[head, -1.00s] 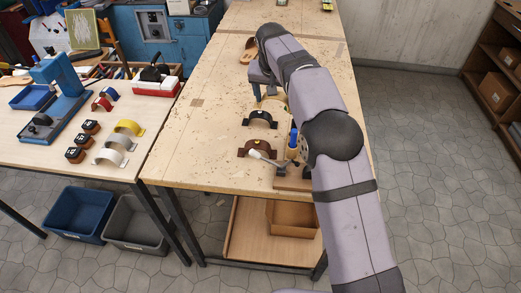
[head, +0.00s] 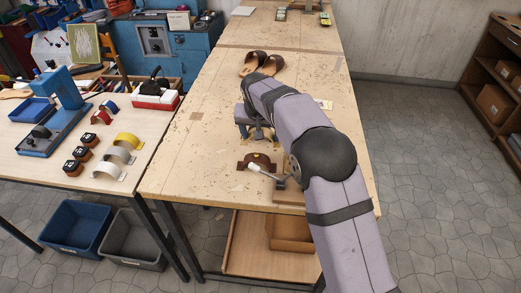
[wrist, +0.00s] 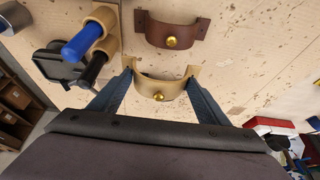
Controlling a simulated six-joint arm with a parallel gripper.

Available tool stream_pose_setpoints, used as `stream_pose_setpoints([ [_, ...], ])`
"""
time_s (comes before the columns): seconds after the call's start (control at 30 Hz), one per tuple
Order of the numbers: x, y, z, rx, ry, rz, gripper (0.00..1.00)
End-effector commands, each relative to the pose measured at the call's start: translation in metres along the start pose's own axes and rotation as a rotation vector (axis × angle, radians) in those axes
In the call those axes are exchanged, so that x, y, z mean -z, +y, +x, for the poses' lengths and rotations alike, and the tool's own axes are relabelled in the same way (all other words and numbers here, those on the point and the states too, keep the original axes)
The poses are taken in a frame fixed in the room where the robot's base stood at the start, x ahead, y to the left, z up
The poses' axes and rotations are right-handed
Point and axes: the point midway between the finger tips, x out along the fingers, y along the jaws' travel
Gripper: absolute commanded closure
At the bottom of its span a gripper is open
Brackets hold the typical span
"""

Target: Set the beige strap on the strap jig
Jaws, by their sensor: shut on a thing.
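In the wrist view the beige strap (wrist: 160,89), a curved band with a brass stud, is between the two fingers of my gripper (wrist: 158,75), which is shut on it. In the head view my gripper (head: 260,133) is low over the near half of the middle table, just beyond a brown strap (head: 258,161). The beige strap is mostly hidden there by my arm. The brown strap (wrist: 172,32) lies apart from the beige one in the wrist view. I cannot pick out the strap jig with certainty.
A hammer (head: 268,173) lies near the brown strap. A blue-handled tool (wrist: 84,43) stands in a wooden holder. Sandals (head: 262,62) lie farther back. Several straps, including a yellow one (head: 127,141), are on the left table. The middle table's left side is clear.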

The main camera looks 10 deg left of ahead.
Motion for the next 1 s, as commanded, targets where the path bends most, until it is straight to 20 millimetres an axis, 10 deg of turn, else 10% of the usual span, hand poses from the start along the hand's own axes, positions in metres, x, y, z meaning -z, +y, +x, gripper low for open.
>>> stream_pose_setpoints([
  [1.0, -0.025, 0.000, 0.059, 0.000, 0.000, 0.000, 0.55],
])
